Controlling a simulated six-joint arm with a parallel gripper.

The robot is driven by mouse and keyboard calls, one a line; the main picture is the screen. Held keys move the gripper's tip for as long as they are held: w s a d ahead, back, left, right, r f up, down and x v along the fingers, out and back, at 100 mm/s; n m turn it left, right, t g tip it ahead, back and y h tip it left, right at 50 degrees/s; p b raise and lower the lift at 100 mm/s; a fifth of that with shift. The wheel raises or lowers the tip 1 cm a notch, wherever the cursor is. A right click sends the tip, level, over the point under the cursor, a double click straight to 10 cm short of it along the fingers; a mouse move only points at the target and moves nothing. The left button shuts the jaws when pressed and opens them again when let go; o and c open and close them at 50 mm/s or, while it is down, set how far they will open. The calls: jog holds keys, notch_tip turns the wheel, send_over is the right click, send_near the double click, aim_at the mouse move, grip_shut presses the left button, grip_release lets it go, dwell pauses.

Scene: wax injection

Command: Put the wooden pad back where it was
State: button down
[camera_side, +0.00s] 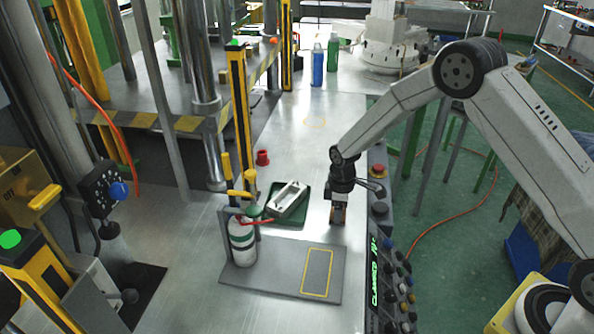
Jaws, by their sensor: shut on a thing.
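My gripper (338,205) points down over the metal table, to the right of the green mat. It is shut on a small brown piece, which looks like the wooden pad (338,216). The fingers hide most of the pad, and I cannot tell whether it touches the table. A grey plate (262,278) with a yellow rectangular outline (318,272) lies nearer the camera. The area inside the outline is bare.
A pale metal mould (287,199) sits on the green mat (290,222). A white and green bottle (242,243) stands on the plate's left part. A control panel (388,285) lines the table's right edge. A red cup (262,157) and blue bottle (318,66) stand farther back.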

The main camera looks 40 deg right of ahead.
jog(key=shift+f, duration=0.1)
jog(key=shift+c, duration=0.5)
grip_release()
notch_tip(320, 180, up, 12)
dwell(0.6)
dwell(0.5)
jog(key=s+r+m+t, duration=0.2)
jog(key=s+m, duration=0.7)
jog(key=s, duration=1.2)
jog(key=shift+d+r+t, duration=0.25)
jog(key=shift+r+t, duration=0.05)
jog(key=shift+r, duration=0.1)
